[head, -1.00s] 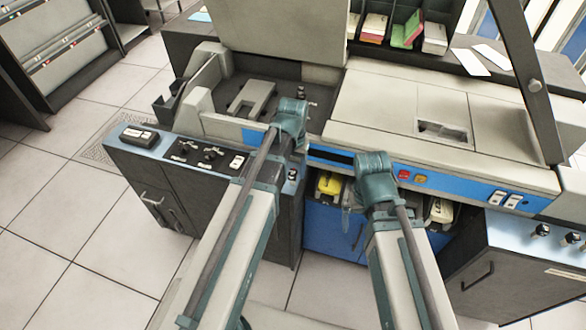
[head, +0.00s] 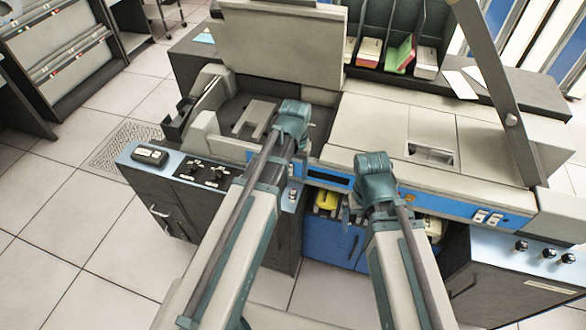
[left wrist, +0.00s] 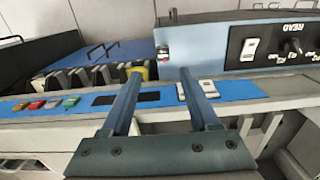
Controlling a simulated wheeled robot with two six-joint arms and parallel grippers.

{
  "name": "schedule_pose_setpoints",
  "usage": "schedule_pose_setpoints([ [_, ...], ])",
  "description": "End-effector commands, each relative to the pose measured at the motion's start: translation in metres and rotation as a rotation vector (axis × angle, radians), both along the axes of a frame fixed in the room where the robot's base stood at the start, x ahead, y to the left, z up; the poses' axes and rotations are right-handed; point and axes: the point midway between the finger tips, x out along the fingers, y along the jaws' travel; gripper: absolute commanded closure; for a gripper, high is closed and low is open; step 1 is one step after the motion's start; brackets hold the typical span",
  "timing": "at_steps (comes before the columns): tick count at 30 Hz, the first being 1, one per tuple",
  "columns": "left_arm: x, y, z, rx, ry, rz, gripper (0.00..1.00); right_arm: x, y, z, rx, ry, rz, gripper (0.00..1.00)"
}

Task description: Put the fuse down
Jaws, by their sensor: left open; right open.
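My left gripper (left wrist: 160,78) is open in the left wrist view, with nothing between its two fingers. They reach over the machine's blue control strip (left wrist: 240,91). In the head view my left gripper (head: 301,150) is mostly hidden by its wrist, above the machine's front edge. My right gripper (head: 350,213) is open, partly hidden by its wrist, in front of the blue cabinet. No fuse shows clearly.
A dark box (head: 150,155) and a switch panel (head: 203,172) are on the light-blue cabinet top. A slanted grey post (head: 497,90) rises at right. Card bins (head: 400,55) stand behind. Floor is clear at left.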

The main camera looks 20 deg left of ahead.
Motion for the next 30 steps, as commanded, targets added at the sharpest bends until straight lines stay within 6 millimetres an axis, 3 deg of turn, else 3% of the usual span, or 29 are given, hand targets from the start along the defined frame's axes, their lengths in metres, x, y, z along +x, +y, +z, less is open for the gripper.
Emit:
schedule_pose_setpoints([
  [6, -0.073, -0.064, 0.000, 0.051, 0.024, -0.161, 0.39, 0.000, 0.000, 0.000, 0.000, 0.000, 0.000, 0.00],
  [12, -0.118, -0.094, 0.001, 0.092, 0.035, -0.265, 0.39, 0.000, 0.000, 0.000, 0.000, 0.000, 0.000, 0.00],
  [30, -0.123, -0.099, 0.001, 0.100, 0.037, -0.283, 0.39, 0.000, 0.000, 0.000, 0.000, 0.000, 0.000, 0.00],
])
